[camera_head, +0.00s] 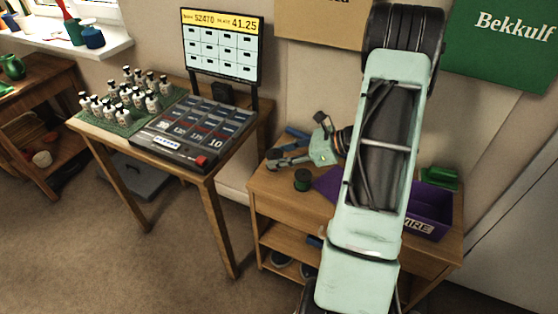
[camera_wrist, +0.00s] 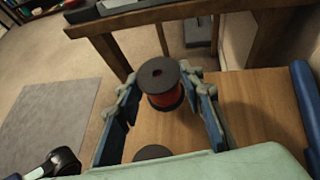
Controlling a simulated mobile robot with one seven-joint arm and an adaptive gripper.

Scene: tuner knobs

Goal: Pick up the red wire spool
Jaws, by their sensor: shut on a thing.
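The red wire spool (camera_wrist: 164,96), with dark end flanges, stands upright between the two blue-padded fingers of my gripper (camera_wrist: 160,82) in the wrist view. Both fingers touch its sides, so my gripper is shut on it. In the head view my gripper (camera_head: 276,160) is over the left edge of the wooden side table (camera_head: 270,202). I cannot make out the red spool clearly there.
A green spool (camera_head: 302,180) stands on the side table close to my gripper. A purple bin (camera_head: 432,205) labelled WIRE is at its right. A cash register (camera_head: 195,130) and several small bottles (camera_head: 125,95) stand on the left table.

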